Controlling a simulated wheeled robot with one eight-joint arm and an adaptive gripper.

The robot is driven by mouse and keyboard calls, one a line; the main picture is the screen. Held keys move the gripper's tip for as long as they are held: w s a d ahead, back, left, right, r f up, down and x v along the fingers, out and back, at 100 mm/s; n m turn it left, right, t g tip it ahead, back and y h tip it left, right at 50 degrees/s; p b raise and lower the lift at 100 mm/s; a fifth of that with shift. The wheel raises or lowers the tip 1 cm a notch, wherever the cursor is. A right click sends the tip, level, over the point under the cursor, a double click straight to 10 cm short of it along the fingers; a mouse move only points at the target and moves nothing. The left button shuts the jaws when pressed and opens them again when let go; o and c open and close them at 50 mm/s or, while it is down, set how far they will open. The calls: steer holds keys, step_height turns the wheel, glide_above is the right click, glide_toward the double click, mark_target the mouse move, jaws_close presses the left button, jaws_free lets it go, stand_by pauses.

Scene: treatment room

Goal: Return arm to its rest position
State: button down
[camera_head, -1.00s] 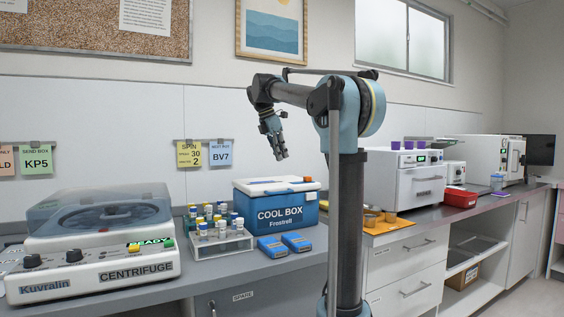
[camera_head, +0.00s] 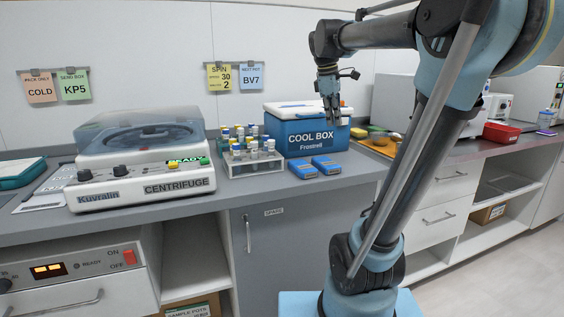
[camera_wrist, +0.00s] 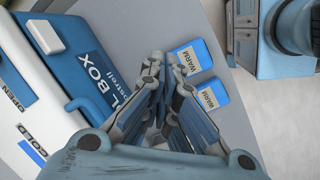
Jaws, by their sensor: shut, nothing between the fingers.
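My gripper (camera_head: 331,108) hangs pointing down in front of the right part of the blue and white cool box (camera_head: 303,138) in the head view. In the wrist view my gripper (camera_wrist: 160,78) is shut with nothing between its fingers. The cool box (camera_wrist: 88,75) lies to its left there, lid closed. Two blue packs marked WARM, one (camera_wrist: 186,58) and another (camera_wrist: 211,96), lie on the counter beyond the fingertips. My arm is bent, with its upper part at the right of the head view.
A centrifuge (camera_head: 140,185) with a closed lid and a rack (camera_head: 254,166) of capped tubes stand left of the cool box. The blue packs (camera_head: 315,168) lie in front of it. A red tray (camera_head: 501,133) sits further right. Floor at the lower right is clear.

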steer(key=s+f+m+y, duration=0.1)
steer(key=s+f+m, duration=0.5)
steer(key=s+f, duration=0.5)
steer(key=s+d+f+m+y, duration=0.1)
steer(key=s+f+m, duration=0.6)
steer(key=f, duration=1.1)
steer(key=s, duration=0.4)
steer(key=shift+s+d+f+t, duration=0.2)
steer(key=shift+f+t, duration=0.1)
steer(key=shift+f, duration=0.05)
steer(key=shift+w+f, duration=0.2)
steer(key=shift+w, duration=0.25)
